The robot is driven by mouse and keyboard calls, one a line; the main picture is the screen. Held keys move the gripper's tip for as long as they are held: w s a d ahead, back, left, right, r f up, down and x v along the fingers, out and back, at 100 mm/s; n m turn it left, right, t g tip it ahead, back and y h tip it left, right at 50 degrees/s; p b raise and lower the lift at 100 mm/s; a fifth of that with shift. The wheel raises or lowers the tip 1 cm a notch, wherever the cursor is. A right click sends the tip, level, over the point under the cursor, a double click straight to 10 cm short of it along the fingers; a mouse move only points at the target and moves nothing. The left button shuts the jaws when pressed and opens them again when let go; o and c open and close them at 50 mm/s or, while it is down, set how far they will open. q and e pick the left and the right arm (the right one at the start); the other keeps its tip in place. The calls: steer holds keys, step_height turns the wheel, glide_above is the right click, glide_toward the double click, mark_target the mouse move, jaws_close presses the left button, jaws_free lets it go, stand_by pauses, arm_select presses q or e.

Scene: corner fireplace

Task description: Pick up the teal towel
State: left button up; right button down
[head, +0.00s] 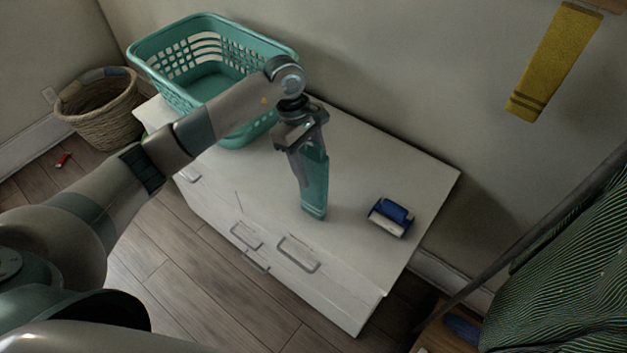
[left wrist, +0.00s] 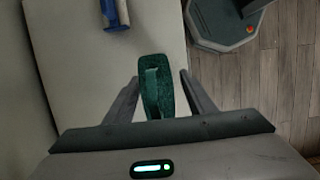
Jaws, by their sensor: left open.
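The teal towel (head: 315,188) is on the white cabinet top near its front edge. In the head view it is a narrow teal strip, its upper part partly hidden by my gripper. My left gripper (head: 301,158) points down at it. In the left wrist view the towel (left wrist: 154,88) looks like a folded, textured strip between the two fingers of my open left gripper (left wrist: 159,77). Gaps show on both sides near the fingertips; I cannot tell whether either finger touches it. My right gripper is not in view.
A teal laundry basket (head: 215,55) stands at the cabinet's back left. A blue and white object (head: 391,217) lies to the right on the white cabinet (head: 400,180). A wicker basket (head: 100,112) is on the floor. A yellow towel (head: 553,62) hangs at upper right.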

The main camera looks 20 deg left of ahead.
arm_select(q)
steer(key=shift+c, duration=0.6)
jaws_close()
steer(key=shift+r, duration=0.1)
